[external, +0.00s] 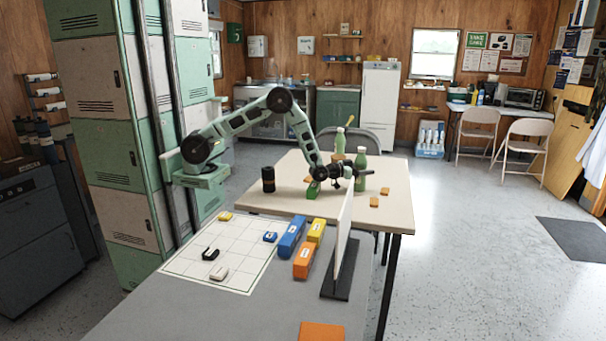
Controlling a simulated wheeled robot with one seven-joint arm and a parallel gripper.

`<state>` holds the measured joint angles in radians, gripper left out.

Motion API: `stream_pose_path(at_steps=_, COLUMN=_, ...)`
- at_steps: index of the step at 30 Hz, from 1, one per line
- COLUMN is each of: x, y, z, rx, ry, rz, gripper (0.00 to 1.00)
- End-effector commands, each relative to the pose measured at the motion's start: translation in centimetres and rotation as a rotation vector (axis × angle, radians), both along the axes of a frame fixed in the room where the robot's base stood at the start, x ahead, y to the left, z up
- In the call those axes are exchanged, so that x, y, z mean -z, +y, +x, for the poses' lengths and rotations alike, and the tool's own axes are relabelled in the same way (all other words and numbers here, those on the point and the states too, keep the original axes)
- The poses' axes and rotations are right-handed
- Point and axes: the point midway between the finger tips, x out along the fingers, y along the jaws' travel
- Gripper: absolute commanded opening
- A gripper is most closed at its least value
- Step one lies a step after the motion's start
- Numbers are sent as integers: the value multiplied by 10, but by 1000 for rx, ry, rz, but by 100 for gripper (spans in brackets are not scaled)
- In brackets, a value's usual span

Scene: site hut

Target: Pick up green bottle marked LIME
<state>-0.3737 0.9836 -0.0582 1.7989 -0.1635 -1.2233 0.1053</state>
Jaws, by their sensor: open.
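Two green bottles with pale caps stand on the beige table (265,200). The nearer bottle (361,159) is upright at the right, and the other bottle (340,143) stands farther back and left. Any lettering on them is too small to read, so I cannot tell which is marked LIME. My gripper (362,174) is open and points right, level with the lower part of the nearer bottle. The dark fingers overlap it in the picture; I cannot tell whether they are around it or in front of it. No object is visibly held.
A black cylinder (268,179), a green block (313,190) and small orange blocks (374,202) are on the beige table. An upright white panel (343,230) stands in front. Blue (291,238) and orange (304,262) boxes lie on the grey table. A folding chair is behind.

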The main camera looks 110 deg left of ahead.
Motion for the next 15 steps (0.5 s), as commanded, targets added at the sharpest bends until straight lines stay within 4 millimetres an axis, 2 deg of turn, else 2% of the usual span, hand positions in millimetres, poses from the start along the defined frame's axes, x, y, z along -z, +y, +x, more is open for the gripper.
stream_pose_path(at_steps=8, x=0, y=2, z=3, rx=0, ry=1, rz=0, gripper=76)
stream_pose_path(at_steps=13, x=0, y=2, z=3, rx=0, ry=1, rz=0, gripper=29)
stream_pose_path(at_steps=15, x=0, y=2, z=3, rx=0, ry=1, rz=0, gripper=28)
